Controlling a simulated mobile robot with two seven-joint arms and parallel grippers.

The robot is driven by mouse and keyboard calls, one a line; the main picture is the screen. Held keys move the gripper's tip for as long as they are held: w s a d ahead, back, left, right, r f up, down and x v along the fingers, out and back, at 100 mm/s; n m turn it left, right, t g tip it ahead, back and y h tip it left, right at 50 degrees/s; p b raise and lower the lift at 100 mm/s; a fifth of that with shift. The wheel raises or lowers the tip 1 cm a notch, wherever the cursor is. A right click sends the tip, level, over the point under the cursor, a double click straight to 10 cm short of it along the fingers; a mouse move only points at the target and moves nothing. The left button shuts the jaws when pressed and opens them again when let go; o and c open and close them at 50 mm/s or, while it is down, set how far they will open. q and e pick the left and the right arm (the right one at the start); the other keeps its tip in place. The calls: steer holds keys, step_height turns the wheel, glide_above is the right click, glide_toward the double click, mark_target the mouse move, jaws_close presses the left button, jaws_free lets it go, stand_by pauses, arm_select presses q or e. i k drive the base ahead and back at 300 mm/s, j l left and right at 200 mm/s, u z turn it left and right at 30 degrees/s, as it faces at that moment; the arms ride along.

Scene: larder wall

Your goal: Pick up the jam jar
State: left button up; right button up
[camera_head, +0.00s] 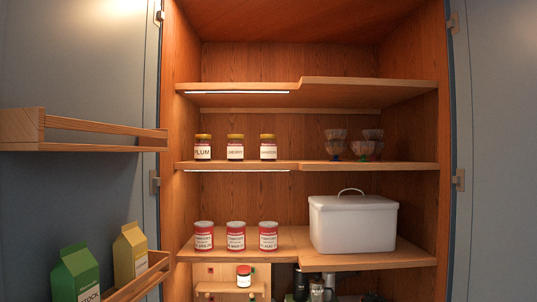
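Three jam jars with yellow lids, dark contents and white labels stand upright in a row on the left of the middle shelf. The left jar (203,147) reads PLUM. The labels of the middle jar (235,147) and the right jar (268,147) are too small to read surely. Clear gaps separate the jars. A small dark-lidded jar (244,276) with a red and white label sits lower down on a small wooden rack; its contents cannot be told. Neither of my grippers is in view.
The middle shelf (300,166) also holds several glass dessert cups (335,143) at right. Below stand three red-and-white tins (236,236) and a white lidded bin (353,224). Open doors flank the larder; the left door's racks (90,132) jut inward, with cartons (78,277) below.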

mark_target(236, 142)
steer(key=i+l+u, duration=0.15)
steer(key=u, duration=1.3)
steer(key=l+u, duration=0.8)
steer(key=l, duration=0.2)
